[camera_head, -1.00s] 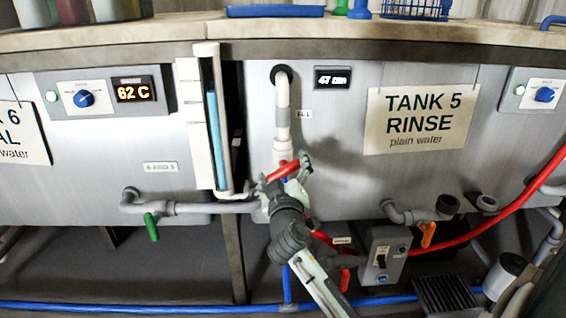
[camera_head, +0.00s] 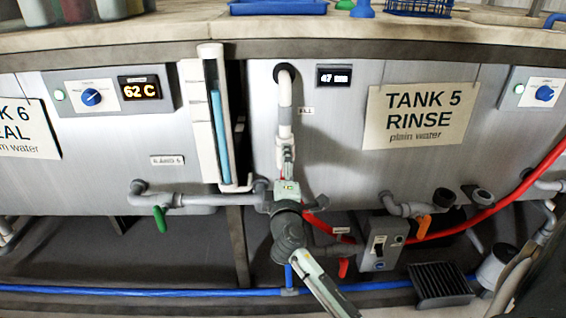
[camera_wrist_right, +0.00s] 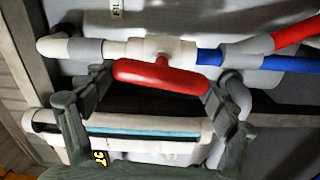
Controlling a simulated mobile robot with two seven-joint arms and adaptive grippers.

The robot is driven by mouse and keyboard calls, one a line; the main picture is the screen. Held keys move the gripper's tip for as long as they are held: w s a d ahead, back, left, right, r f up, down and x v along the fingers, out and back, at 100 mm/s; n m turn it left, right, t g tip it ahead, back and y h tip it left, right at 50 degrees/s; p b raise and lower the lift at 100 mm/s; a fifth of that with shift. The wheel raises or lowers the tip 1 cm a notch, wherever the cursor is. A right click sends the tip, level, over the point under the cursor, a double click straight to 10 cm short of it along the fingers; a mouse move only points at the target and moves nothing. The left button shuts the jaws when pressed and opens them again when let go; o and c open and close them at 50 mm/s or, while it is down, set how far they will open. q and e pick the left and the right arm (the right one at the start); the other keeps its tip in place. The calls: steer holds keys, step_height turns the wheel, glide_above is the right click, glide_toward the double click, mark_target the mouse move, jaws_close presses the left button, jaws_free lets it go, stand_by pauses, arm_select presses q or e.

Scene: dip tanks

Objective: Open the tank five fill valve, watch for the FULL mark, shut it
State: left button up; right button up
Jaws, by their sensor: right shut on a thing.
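The Tank 5 fill pipe (camera_head: 284,112) runs down the tank front beside a FILL label (camera_head: 306,110). Its red valve handle (camera_wrist_right: 160,76) shows in the right wrist view, lying nearly along the white and blue pipe. My right gripper (camera_wrist_right: 158,88) is shut on this handle, one finger at each end. In the head view my right gripper (camera_head: 287,172) hides the handle. Left of the pipe stands a sight gauge (camera_head: 195,120) with a blue column (camera_head: 217,130) reaching high in it; its marks are too small to read. The display (camera_head: 334,76) reads 47 mm. My left gripper is out of view.
The TANK 5 RINSE sign (camera_head: 420,115) hangs on the right. A green-handled drain valve (camera_head: 160,218) is at left, an orange-handled one (camera_head: 423,225) at right. A switch box (camera_head: 379,243) and red hose (camera_head: 490,212) sit close right of my arm.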

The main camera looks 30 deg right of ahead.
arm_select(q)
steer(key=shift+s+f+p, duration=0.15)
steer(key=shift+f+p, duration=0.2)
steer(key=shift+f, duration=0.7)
arm_select(e)
steer(key=shift+n, duration=0.9)
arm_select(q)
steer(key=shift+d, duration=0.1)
arm_select(e)
steer(key=o, duration=1)
steer(key=v, duration=1.2)
